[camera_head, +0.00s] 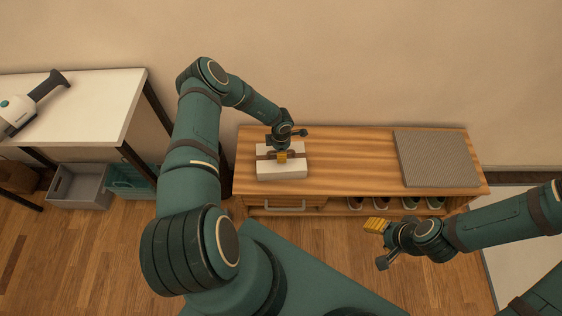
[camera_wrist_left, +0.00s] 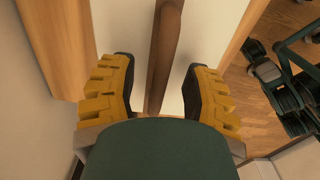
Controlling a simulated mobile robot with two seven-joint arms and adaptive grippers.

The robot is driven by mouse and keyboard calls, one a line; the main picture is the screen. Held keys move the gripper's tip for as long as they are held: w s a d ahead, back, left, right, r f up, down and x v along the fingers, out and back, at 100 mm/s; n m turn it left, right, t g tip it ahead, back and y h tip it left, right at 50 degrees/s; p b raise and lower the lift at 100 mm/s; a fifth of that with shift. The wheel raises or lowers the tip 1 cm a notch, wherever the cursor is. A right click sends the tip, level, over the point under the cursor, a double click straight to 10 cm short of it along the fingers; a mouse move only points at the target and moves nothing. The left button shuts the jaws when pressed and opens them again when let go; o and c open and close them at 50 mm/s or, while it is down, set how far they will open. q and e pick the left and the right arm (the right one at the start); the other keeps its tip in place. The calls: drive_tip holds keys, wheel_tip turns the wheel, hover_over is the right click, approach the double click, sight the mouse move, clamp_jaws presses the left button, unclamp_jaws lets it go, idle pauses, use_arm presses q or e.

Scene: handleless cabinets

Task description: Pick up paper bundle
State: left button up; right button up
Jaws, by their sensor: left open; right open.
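The paper bundle (camera_head: 283,171) is a white block with a brown band around its middle. It lies on the left part of the wooden cabinet top. My left gripper (camera_head: 282,155) is over the bundle, its yellow fingers pointing down at it. In the left wrist view, the bundle (camera_wrist_left: 212,30) shows white with the brown band (camera_wrist_left: 165,50) running between my left gripper's two open fingers (camera_wrist_left: 157,95). I cannot tell whether the fingers touch it. My right gripper (camera_head: 376,243) is open and empty, in front of the cabinet.
The wooden cabinet (camera_head: 350,160) holds a grey ribbed mat (camera_head: 436,158) at right and shoes (camera_head: 410,203) below. A white table (camera_head: 95,100) with a handheld vacuum (camera_head: 30,104) stands left, with a grey crate (camera_head: 80,187) and a teal crate (camera_head: 130,182) beneath. The cabinet top's middle is clear.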

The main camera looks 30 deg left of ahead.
use_arm(q)
clamp_jaws()
drive_tip(key=shift+r, duration=0.1)
